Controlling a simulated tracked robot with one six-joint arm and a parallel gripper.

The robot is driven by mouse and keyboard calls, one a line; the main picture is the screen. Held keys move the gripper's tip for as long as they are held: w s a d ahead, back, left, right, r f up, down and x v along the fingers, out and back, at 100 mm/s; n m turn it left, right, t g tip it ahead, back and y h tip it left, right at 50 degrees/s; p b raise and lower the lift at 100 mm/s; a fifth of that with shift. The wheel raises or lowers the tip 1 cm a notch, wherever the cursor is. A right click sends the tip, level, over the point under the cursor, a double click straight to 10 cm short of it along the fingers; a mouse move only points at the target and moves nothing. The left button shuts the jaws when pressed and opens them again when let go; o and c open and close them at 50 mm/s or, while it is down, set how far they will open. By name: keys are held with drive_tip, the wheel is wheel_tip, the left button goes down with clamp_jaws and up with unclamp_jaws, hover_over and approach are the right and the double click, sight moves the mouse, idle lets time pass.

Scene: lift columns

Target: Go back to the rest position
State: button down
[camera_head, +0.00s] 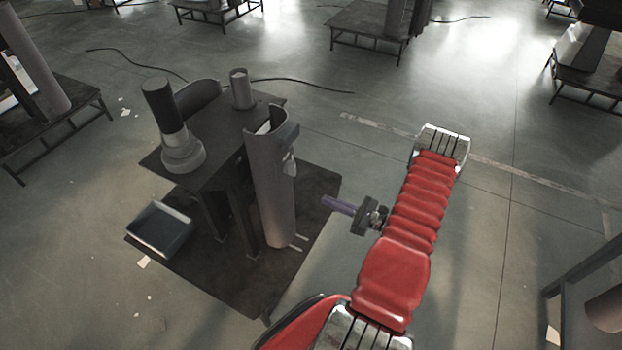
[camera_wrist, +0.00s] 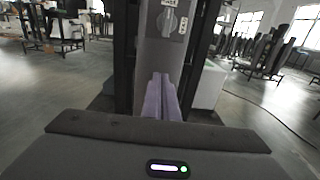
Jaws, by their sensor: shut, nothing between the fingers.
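My gripper (camera_head: 338,205) is at the end of my red arm, to the right of the grey lift column (camera_head: 272,185) in the head view. Its purple fingers point left toward the column, with a gap between them and it. In the wrist view the purple fingers (camera_wrist: 162,98) are together with nothing between them.
A dark table (camera_head: 215,160) beside the column carries a grey cylinder piece (camera_head: 182,150) and a small cup-like cylinder (camera_head: 241,90). A dark bin (camera_head: 160,229) sits at its lower left. Open floor lies right of my arm; another stand (camera_head: 590,290) is at the lower right.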

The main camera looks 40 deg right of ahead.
drive_tip(key=s+a+f+n+g+y, duration=0.3)
drive_tip(key=s+a+g, duration=0.1)
drive_tip(key=a, duration=0.3)
drive_tip(key=s+a+r+n+g+y, duration=0.2)
drive_tip(key=s+a+r+n+g, duration=0.2)
drive_tip(key=a+r+n+g, duration=0.35)
drive_tip(key=s+a+r+n+h, duration=0.1)
drive_tip(key=a+r+n+h, duration=0.3)
drive_tip(key=r, duration=0.8)
drive_tip(key=s+a+r+n+h, duration=0.2)
drive_tip(key=a+r+n+h, duration=0.2)
drive_tip(key=a+r+n, duration=0.5)
drive_tip(key=s+a+r+n+h, duration=0.1)
drive_tip(key=a+r+n+h, duration=0.2)
drive_tip(key=r, duration=1.2)
drive_tip(key=a+n, duration=0.3)
drive_tip(key=n, duration=0.2)
drive_tip(key=shift+s+a+r+h, duration=0.15)
drive_tip(key=shift+s+r+h, duration=0.05)
drive_tip(key=shift+h, duration=0.2)
drive_tip(key=shift+t, duration=0.25)
